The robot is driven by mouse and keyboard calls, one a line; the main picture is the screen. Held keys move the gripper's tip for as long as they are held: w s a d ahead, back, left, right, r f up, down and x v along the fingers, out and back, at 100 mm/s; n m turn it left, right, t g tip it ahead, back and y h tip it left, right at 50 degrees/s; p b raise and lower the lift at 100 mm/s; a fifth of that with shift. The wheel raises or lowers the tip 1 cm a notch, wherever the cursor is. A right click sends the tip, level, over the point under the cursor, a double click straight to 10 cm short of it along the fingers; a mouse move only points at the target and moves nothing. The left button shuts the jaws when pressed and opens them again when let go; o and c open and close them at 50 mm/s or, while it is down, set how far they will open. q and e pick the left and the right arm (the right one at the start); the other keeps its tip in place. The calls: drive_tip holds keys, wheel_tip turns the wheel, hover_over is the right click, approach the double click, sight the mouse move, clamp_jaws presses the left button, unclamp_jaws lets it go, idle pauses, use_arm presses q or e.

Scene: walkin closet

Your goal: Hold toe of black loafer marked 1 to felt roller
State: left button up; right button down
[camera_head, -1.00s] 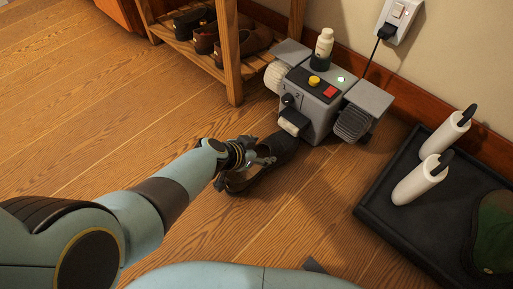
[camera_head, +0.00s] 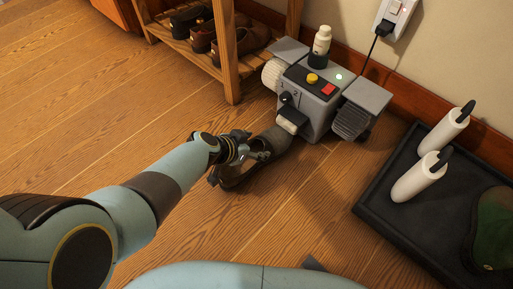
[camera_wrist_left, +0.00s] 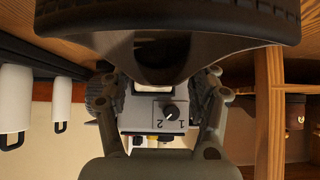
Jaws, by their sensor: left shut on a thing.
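The dark loafer (camera_head: 236,176) is held just above or on the floor, its toe pointing up and right to the polishing machine (camera_head: 312,103). No mark shows on it. My left gripper (camera_head: 262,152) is shut on the loafer near its middle. The toe is at the pale roller (camera_head: 291,122) on the machine's front; I cannot tell whether they touch. In the left wrist view the loafer (camera_wrist_left: 225,38) spans the top, with the machine (camera_wrist_left: 150,117) and its knob marked 1 and 2 beyond. The loafer partly hides the pale roller (camera_wrist_left: 155,89). My right gripper is out of view.
A wooden rack (camera_head: 232,62) with dark shoes stands behind left. The machine has side brushes and a white bottle (camera_head: 321,42) on top. A black tray (camera_head: 373,207) with white boot-shaper-like cylinders lies at right. Wood floor is clear at left and front.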

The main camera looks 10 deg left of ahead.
use_arm(q)
drive_tip(key=shift+w+a, duration=0.1)
drive_tip(key=shift+w, duration=0.05)
idle(0.3)
drive_tip(key=shift+s+d, duration=0.75)
drive_tip(key=shift+d, duration=0.2)
drive_tip(key=shift+w+a, duration=0.1)
drive_tip(key=shift+w+a+r, duration=0.1)
drive_tip(key=shift+w+a, duration=0.6)
drive_tip(key=shift+a, duration=0.15)
drive_tip(key=shift+s+d, duration=0.1)
drive_tip(key=shift+s, duration=0.05)
drive_tip(key=shift+s+d+b, duration=0.3)
drive_tip(key=shift+s+d, duration=0.35)
drive_tip(key=shift+d, duration=0.2)
